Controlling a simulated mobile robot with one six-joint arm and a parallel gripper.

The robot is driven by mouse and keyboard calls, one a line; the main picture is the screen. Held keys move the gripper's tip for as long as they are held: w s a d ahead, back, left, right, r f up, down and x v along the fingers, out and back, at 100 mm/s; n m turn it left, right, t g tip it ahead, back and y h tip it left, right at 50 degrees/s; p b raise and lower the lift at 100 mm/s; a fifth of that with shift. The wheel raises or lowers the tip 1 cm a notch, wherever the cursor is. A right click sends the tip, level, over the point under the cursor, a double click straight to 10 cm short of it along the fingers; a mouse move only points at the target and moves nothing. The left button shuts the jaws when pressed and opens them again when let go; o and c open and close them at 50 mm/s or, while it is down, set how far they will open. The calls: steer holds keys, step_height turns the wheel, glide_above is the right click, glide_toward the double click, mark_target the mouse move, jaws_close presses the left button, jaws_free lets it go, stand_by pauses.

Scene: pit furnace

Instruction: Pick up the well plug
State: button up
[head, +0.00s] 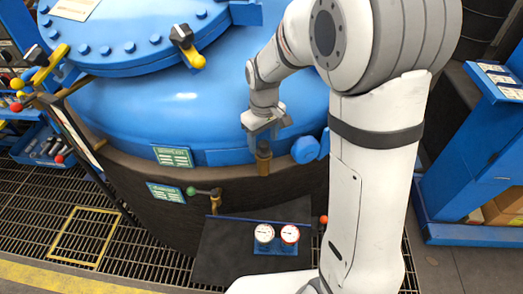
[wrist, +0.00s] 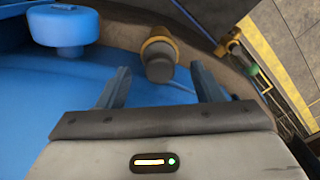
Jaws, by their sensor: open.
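A small brown, brass-coloured cylinder (head: 263,160), which looks like the well plug, stands upright at the rim of the blue furnace vessel. In the wrist view it shows as a grey-brown plug (wrist: 160,70) with a brass collar, ahead of the jaws and roughly centred between them. My gripper (head: 266,136) is just above the plug in the head view, pointing down. In the wrist view my gripper (wrist: 160,75) has its two fingers well apart, one to each side of the plug. I cannot tell whether either finger touches it.
The blue vessel (head: 185,110) with its bolted lid fills the back. A round blue knob (head: 305,150) sits right of the plug and shows in the wrist view (wrist: 63,27). A green-handled valve (head: 205,192) and two gauges (head: 277,234) are below. Grating (head: 140,240) lies open at lower left.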

mark_target(264, 155)
step_height(264, 155, down, 3)
steer(key=shift+r, duration=0.2)
steer(key=shift+c, duration=0.6)
